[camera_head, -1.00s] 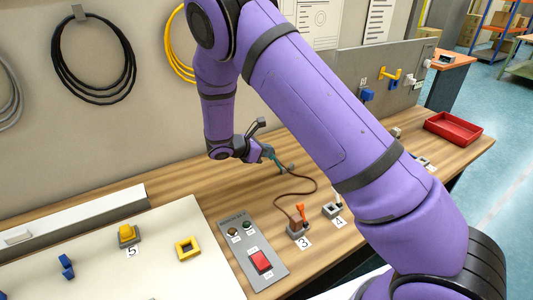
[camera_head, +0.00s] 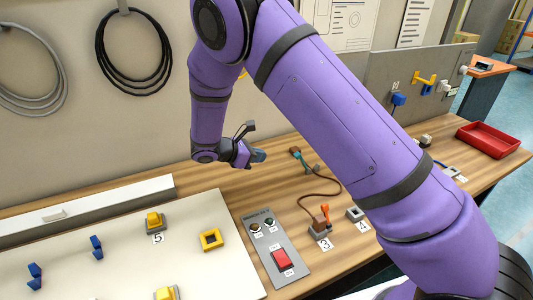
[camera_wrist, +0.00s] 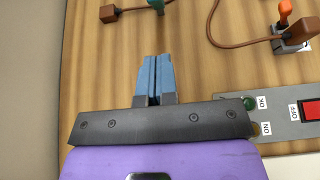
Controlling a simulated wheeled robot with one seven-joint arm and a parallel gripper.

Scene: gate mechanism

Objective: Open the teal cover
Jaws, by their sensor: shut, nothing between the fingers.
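A small teal part (camera_head: 301,159) stands on the wooden bench with a brown plug and its cord beside it. Its top edge of the wrist view shows only a piece of it (camera_wrist: 156,4). I cannot tell whether this is the cover or how it is hinged. My gripper (camera_head: 260,156) is above the bench, to the left of the teal part and apart from it. In the wrist view its blue fingers (camera_wrist: 154,60) are together and empty, pointing toward the teal part.
A grey panel with a red switch (camera_head: 282,259) stands in front. The brown cord runs to a block with an orange lever (camera_head: 325,212). A white board (camera_head: 130,240) with yellow and blue parts lies at left. A red tray (camera_head: 488,138) is far right. Bare bench lies under my gripper.

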